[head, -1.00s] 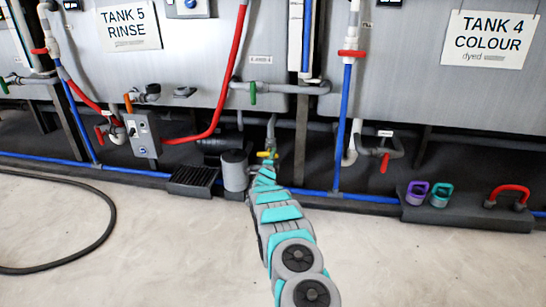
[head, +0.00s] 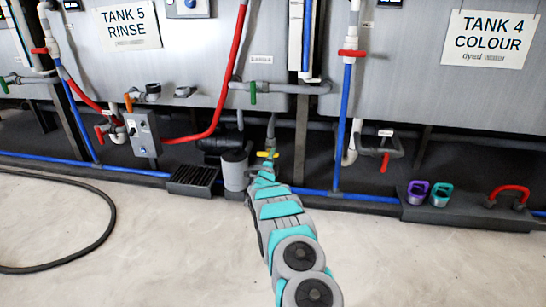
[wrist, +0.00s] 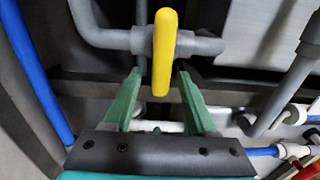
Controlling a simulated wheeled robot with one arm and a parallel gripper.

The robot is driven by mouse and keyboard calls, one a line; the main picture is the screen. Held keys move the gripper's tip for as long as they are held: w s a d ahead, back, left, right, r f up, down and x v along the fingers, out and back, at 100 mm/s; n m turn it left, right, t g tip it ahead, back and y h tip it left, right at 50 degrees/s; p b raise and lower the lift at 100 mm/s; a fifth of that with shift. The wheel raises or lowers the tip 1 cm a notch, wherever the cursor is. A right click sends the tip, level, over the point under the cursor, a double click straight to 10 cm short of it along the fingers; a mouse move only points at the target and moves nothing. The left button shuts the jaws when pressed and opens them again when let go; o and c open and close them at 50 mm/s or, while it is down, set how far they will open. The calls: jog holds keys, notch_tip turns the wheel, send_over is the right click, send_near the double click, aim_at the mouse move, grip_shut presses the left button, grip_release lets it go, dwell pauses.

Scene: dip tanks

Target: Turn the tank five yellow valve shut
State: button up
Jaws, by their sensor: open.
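The yellow valve handle (wrist: 164,52) is on a grey pipe under tank five. In the wrist view the handle points along the view, crosswise to the pipe, and its lower end reaches between my fingertips. My gripper (wrist: 158,72) is open, with one green finger on each side of the handle and a gap showing at both sides. In the head view the yellow valve (head: 267,154) shows as a small patch just past the end of my arm. My gripper is mostly hidden there behind my arm links.
The tank 5 front (head: 165,75) stands above the valve. A grey pump (head: 235,170) and a black grate (head: 193,181) are on the left. Blue pipes (head: 330,193) run along the floor edge. Purple and teal cups (head: 418,192) sit on a dark tray at right.

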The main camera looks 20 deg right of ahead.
jog(key=v, duration=0.6)
jog(key=shift+p, duration=0.35)
jog(key=shift+a, duration=0.1)
